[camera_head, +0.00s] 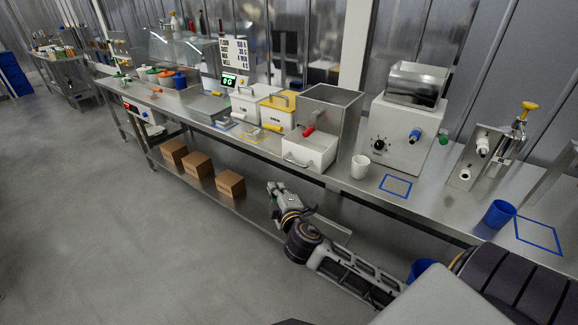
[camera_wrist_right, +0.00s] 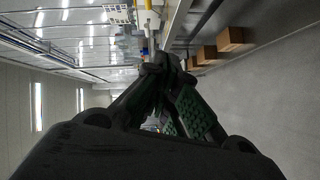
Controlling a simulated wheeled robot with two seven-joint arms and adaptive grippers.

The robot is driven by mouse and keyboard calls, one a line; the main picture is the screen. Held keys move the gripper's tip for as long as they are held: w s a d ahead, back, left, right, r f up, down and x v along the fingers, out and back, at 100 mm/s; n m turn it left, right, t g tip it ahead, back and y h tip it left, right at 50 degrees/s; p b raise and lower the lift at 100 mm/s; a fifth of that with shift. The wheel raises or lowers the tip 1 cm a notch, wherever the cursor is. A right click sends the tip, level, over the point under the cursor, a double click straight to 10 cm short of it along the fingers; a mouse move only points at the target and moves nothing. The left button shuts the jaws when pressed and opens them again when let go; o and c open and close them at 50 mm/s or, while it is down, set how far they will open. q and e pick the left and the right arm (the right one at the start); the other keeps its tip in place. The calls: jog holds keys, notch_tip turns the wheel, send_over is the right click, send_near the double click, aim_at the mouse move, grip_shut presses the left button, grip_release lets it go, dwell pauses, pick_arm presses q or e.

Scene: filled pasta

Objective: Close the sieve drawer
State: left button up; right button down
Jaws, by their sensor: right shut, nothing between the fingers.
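The sieve (camera_head: 343,100) is a grey metal housing with a red-handled part, standing on the steel bench in the head view. Its white drawer (camera_head: 318,157) sticks out of the front, towards the bench edge, with a bar handle (camera_head: 298,161) on its face. My right gripper (camera_head: 272,187) is shut and empty, in front of the bench and below the drawer's level, apart from the handle. In the right wrist view its fingers (camera_wrist_right: 164,62) meet at the tips. My left gripper is not in view.
White (camera_head: 244,104) and yellow-topped (camera_head: 277,112) bins stand left of the sieve. A white cup (camera_head: 360,166) and a machine with a dial (camera_head: 402,135) stand to its right. Cardboard boxes (camera_head: 230,184) sit on the lower shelf. The floor in front is clear.

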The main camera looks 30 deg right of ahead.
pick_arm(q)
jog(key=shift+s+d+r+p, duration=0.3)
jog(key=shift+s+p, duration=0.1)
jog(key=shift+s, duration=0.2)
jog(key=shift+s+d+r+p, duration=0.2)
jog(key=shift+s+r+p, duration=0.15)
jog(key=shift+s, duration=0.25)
pick_arm(e)
jog(key=w+d+f+g+h, duration=0.1)
jog(key=w+d+f+h, duration=0.1)
jog(key=w+d, duration=0.8)
jog(key=shift+d, duration=0.15)
dwell(0.8)
